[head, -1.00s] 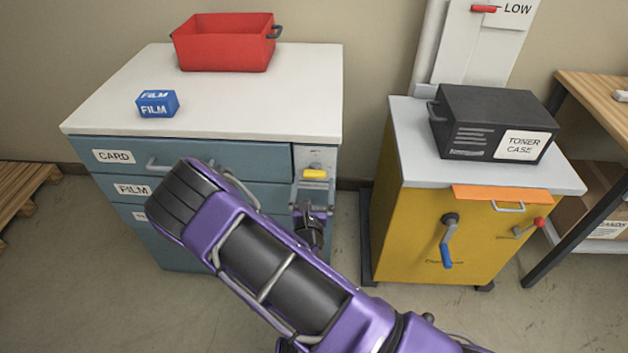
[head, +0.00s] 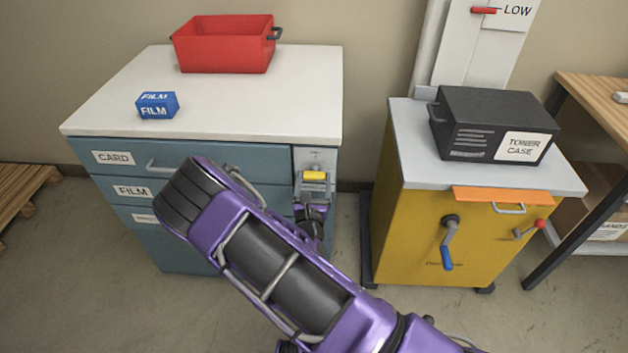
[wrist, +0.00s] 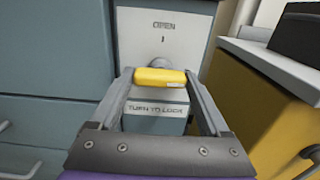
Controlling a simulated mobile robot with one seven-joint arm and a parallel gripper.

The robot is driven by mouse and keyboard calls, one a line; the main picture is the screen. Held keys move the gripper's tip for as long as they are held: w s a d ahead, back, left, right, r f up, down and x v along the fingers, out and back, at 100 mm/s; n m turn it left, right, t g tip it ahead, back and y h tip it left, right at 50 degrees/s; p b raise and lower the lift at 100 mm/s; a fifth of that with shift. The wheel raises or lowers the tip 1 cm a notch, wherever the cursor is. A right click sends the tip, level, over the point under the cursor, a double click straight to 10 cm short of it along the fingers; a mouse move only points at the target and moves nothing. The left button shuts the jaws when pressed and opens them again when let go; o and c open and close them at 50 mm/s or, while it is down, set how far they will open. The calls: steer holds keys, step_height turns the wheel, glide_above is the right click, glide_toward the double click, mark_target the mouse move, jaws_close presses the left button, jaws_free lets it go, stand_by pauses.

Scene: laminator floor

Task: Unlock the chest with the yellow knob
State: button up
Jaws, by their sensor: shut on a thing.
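The chest (head: 120,178) is blue-grey with a white top and drawers labelled CARD and FILM. Its yellow knob (head: 314,175) sits on a pale plate (wrist: 165,25) at the right of the chest front. In the wrist view the yellow knob (wrist: 160,78) lies level, its bar running left to right. The plate reads OPEN with a mark above the knob and TURN TO LOCK below it. My gripper (wrist: 160,82) is shut on the knob, one finger at each end of the bar. In the head view my arm hides part of the drawers.
A red bin (head: 222,45) and a blue FILM box (head: 157,105) stand on the chest top. To the right is a yellow cabinet (head: 400,235) with a crank (head: 448,240) and a black toner case (head: 480,120) on it. A floor gap separates the two.

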steer(key=shift+r+n+p, duration=0.1)
steer(key=shift+n+p, duration=0.3)
steer(key=n+p, duration=0.2)
steer(key=shift+n, duration=0.4)
steer(key=n+p, duration=0.2)
steer(key=n, duration=0.3)
steer(key=shift+s+p, duration=0.1)
steer(key=shift+p, duration=0.25)
steer(key=n+p, duration=0.1)
steer(key=n, duration=0.4)
steer(key=n+p, duration=0.1)
steer(key=n, duration=0.3)
steer(key=shift+n, duration=0.3)
steer(key=o, duration=1.2)
